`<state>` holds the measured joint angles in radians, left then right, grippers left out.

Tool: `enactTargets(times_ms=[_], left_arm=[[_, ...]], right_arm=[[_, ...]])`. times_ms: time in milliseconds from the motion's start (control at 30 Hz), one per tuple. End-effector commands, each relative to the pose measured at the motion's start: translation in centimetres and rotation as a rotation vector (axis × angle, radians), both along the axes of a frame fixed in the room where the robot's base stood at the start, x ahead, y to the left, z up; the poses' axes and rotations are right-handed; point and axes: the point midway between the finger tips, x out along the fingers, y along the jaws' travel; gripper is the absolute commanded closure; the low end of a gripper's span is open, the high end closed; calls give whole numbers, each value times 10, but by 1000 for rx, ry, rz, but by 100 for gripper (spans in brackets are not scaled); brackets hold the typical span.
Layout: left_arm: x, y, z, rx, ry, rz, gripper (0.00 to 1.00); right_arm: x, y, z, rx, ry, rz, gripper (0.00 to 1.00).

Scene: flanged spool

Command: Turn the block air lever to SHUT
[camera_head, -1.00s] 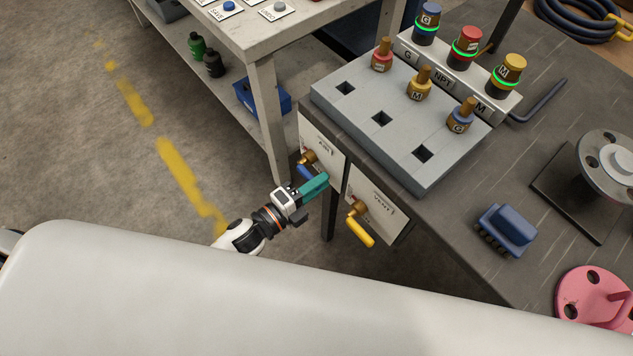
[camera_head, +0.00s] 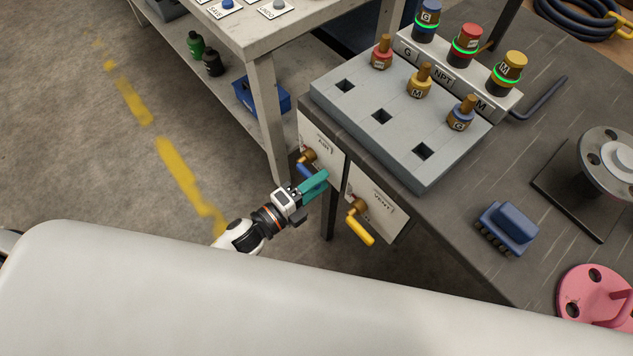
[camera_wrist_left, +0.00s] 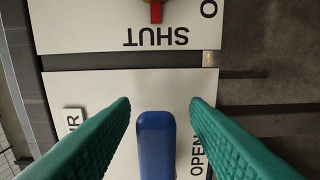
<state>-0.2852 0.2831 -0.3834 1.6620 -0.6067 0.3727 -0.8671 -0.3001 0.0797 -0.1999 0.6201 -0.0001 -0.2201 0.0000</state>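The block air lever is a blue handle (camera_head: 304,171) on a brass valve (camera_head: 307,157), on the white AIR plate (camera_head: 322,143) at the front of the bench. My left gripper (camera_head: 314,183) is at this lever and partly covers it. In the left wrist view the blue handle (camera_wrist_left: 156,145) lies between my two open teal fingers (camera_wrist_left: 160,104), with a gap on both sides. OPEN (camera_wrist_left: 197,150) is printed beside the right finger. SHUT (camera_wrist_left: 155,37) shows upside down on a separate white plate above a dark gap. My right gripper is not in view.
A yellow lever (camera_head: 359,230) hangs on the VENT plate (camera_head: 378,208) to the right. Above is a grey block (camera_head: 395,130) with square holes and fittings. A blue connector-like part (camera_head: 508,228) and a pink flange (camera_head: 597,295) lie on the bench. Open floor is at left.

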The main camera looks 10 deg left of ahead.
Motion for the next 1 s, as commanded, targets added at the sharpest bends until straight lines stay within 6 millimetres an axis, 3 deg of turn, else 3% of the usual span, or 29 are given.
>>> enactTargets(times_ms=[233, 700, 1000], left_arm=[[-9, 7, -1, -2, 1, 0, 58], [-81, 63, -1, 1, 2, 0, 58], [-95, 74, 0, -1, -1, 0, 58]], right_arm=[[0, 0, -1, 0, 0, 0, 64], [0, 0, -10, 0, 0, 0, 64], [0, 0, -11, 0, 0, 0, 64]])
